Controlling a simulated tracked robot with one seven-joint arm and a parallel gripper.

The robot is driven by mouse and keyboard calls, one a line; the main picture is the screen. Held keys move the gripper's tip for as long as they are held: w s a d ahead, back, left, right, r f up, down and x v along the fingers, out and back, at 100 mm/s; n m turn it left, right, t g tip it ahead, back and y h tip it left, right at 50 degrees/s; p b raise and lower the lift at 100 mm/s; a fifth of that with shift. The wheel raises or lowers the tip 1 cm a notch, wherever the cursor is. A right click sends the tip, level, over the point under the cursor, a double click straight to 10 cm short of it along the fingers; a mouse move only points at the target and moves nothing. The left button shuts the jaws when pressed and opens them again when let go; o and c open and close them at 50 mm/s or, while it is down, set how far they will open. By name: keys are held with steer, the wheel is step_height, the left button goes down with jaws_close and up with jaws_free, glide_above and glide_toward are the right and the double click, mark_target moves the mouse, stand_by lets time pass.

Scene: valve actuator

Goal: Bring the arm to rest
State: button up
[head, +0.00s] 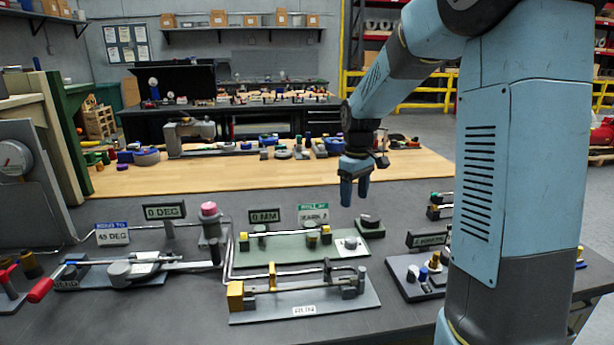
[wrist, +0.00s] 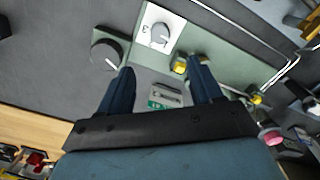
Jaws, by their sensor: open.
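My gripper (head: 354,190) hangs from my blue arm above the grey bench (head: 200,185), pointing down. It is open and nothing is between its fingers. In the wrist view its two dark blue fingers (wrist: 163,88) stand apart over the bench. Below and beyond them is a green plate with a white dial panel (wrist: 159,32). A black round knob (wrist: 107,48) sits to the left of that panel. In the head view the gripper is apart from the bench fixtures and above them.
A valve rig with a red handle (head: 40,290) and a pink-topped post (head: 209,212) stand at the left. A grey plate with a brass block (head: 236,295) lies in front. Display signs (head: 264,216) stand behind. A wooden strip (head: 260,172) behind has some free room.

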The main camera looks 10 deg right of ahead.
steer(key=s+r+m+t, duration=0.2)
steer(key=s+r, duration=0.1)
steer(key=s, duration=0.6)
steer(key=s+r+m+t, duration=0.1)
steer(key=s+r, duration=0.3)
steer(key=s, duration=0.6)
steer(key=s+r+m+t, duration=0.2)
steer(key=s+r+m, duration=0.1)
steer(key=s, duration=0.6)
steer(key=shift+s+r+m+t, duration=0.2)
steer(key=shift+r+m+t, duration=0.1)
steer(key=shift+r+m, duration=0.1)
